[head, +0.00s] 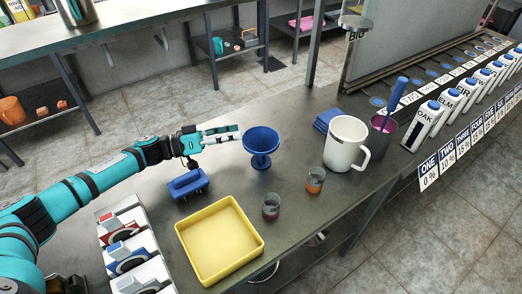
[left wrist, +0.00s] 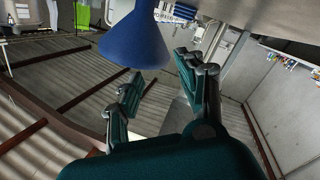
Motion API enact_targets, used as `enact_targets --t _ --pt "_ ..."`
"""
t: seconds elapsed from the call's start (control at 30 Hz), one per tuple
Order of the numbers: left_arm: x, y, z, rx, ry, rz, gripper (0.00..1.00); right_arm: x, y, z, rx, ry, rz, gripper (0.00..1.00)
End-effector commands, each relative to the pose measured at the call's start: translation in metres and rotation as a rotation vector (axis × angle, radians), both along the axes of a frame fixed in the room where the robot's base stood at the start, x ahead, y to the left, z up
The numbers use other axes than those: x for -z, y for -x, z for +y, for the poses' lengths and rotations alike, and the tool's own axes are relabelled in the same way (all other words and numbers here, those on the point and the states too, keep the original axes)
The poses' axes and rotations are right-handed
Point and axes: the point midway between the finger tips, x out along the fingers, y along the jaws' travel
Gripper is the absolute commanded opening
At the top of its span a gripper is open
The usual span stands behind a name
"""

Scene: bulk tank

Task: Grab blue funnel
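The blue funnel (head: 261,142) stands upright, wide bowl up, on the grey worktop. My left gripper (head: 238,133) reaches in from the left, fingers pointing at the funnel's left rim. Its fingertips are very close to the rim; I cannot tell whether they touch. In the left wrist view, the funnel (left wrist: 136,42) fills the upper middle, just ahead of the fingers. The gripper's two teal-and-grey fingers (left wrist: 161,76) are spread apart with nothing held between them. My right gripper is in neither view.
A blue block-like item (head: 187,185) lies under my left forearm. A yellow tray (head: 226,277) and two small cups, one dark red (head: 271,207) and one orange (head: 315,181), stand in front. A white pitcher (head: 341,146) stands to the right. Several labelled bottles (head: 424,125) line the right edge.

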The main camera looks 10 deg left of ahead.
Motion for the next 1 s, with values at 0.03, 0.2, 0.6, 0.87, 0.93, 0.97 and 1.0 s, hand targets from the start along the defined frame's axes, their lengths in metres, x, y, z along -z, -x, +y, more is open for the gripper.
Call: enact_targets --t 0.03,0.2,0.6,0.87,0.93,0.97,1.0 --pt "0.000 -0.001 -0.002 0.000 0.000 0.001 0.39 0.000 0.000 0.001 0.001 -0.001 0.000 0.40" --pt "-0.001 -0.010 -0.022 0.002 0.003 0.000 0.39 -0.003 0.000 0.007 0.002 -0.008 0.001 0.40" --pt "0.001 -0.028 -0.053 -0.002 -0.001 0.001 0.39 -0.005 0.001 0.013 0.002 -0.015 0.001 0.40" --pt "0.001 -0.027 -0.053 -0.001 0.000 0.001 0.22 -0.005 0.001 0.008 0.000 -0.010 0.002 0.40" --pt "0.001 -0.027 -0.053 -0.001 0.000 0.001 0.13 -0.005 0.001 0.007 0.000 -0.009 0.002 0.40" --pt "0.001 -0.027 -0.053 -0.001 0.000 0.001 0.09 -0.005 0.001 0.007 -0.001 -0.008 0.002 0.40" --pt "0.001 -0.027 -0.053 -0.001 0.000 0.001 0.04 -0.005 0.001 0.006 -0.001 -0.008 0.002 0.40"
